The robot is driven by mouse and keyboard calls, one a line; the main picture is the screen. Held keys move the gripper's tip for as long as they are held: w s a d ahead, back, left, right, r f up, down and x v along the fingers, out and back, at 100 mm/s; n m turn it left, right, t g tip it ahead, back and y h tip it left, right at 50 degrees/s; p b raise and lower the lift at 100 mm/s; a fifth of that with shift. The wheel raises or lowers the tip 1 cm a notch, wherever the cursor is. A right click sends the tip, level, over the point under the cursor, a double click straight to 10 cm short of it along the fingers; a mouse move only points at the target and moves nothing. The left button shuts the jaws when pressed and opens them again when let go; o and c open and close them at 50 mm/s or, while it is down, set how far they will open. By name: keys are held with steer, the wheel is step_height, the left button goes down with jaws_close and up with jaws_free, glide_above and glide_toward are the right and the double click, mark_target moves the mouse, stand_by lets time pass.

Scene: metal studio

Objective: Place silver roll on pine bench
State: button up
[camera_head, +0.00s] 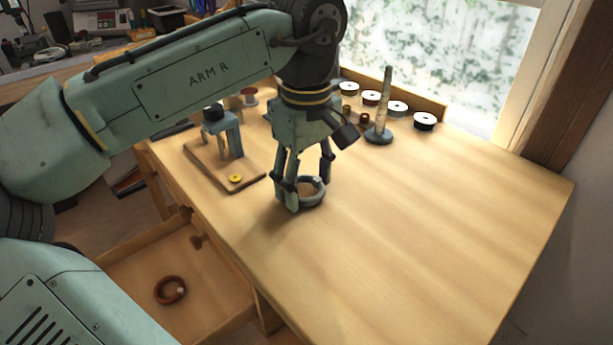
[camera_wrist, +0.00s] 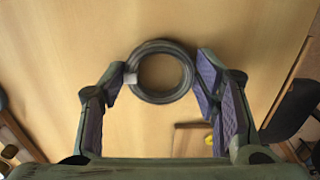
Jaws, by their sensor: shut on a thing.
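The silver roll (camera_head: 315,204) is a dark grey ring with a small pale tag. My gripper (camera_head: 307,190) is shut on it from above, one finger at each side. The roll lies flat, at or just above the top of the pine bench (camera_head: 440,215); I cannot tell whether it touches. In the wrist view the roll (camera_wrist: 164,98) sits level between the fingertips of my gripper (camera_wrist: 164,76), with bare wood behind it. Part of its near left side is hidden by a finger in the head view.
A grey press on a wooden board (camera_head: 205,172) with a yellow roll (camera_head: 235,178) stands to the left. A grey spindle (camera_head: 384,110) and several spools (camera_head: 424,121) line the back. An open drawer (camera_head: 125,275) holds a red-brown ring (camera_head: 160,296). The bench's right and front are clear.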

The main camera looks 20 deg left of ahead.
steer(key=shift+f, duration=0.15)
steer(key=o, duration=1.2)
steer(key=shift+r+p, duration=3.25)
steer(key=shift+r, duration=2.95)
